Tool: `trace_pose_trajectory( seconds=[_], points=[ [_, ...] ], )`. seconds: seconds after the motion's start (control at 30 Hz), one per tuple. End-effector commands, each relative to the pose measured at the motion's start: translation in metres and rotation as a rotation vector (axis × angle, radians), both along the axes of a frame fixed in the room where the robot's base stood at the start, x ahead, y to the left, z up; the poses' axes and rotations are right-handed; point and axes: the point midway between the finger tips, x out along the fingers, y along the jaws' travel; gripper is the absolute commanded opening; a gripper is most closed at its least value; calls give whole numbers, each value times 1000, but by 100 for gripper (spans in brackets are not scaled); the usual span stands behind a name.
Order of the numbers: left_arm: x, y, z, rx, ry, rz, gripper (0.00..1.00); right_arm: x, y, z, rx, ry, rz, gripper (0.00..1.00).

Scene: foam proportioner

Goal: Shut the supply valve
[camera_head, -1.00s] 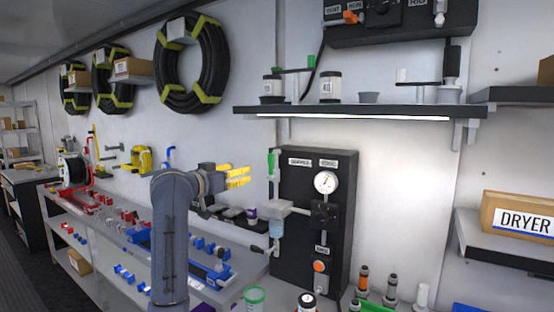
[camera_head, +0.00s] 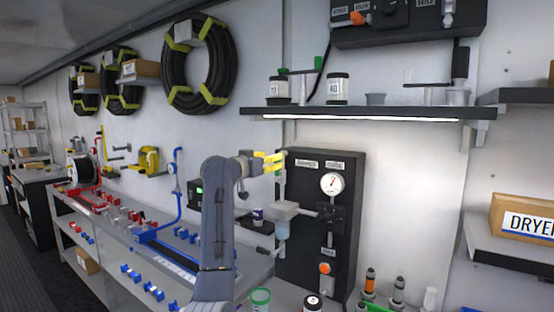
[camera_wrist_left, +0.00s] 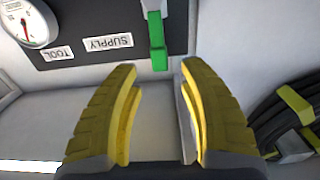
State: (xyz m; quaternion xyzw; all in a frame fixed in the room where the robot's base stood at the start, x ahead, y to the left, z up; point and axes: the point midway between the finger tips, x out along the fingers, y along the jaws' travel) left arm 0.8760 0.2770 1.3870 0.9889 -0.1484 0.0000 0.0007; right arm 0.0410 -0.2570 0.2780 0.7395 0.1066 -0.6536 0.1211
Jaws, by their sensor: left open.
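The supply valve's green handle (camera_wrist_left: 158,57) sticks out past the edge of the black panel (camera_wrist_left: 70,15), beside the SUPPLY label (camera_wrist_left: 110,43). My left gripper (camera_wrist_left: 158,85) is open and empty; the handle lies ahead, lined up with the gap between its yellow fingers, and appears not to be between them. In the head view, my left gripper (camera_head: 277,162) is at the upper left edge of the black panel (camera_head: 347,240) and partly covers the green handle. My right gripper is not in view.
A gauge (camera_head: 331,184), a clear cup (camera_head: 285,211) and an orange knob (camera_head: 325,268) are on the panel. A shelf (camera_head: 370,113) with jars overhangs above. A bench (camera_head: 228,270) with blue and red fittings stands to the left.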

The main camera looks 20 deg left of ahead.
Motion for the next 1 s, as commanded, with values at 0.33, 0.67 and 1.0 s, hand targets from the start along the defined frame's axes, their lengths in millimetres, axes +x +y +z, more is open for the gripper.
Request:
trace_pose_trajectory(
  seconds=[0.33, 0.67, 1.0],
  points=[
    [35, -11, 0, -1, 0, -1, 42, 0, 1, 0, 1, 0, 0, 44],
    [45, -14, 0, 1, 0, 0, 42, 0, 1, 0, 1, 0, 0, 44],
    [45, -14, 0, 1, 0, 0, 35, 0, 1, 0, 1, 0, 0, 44]
  ],
)
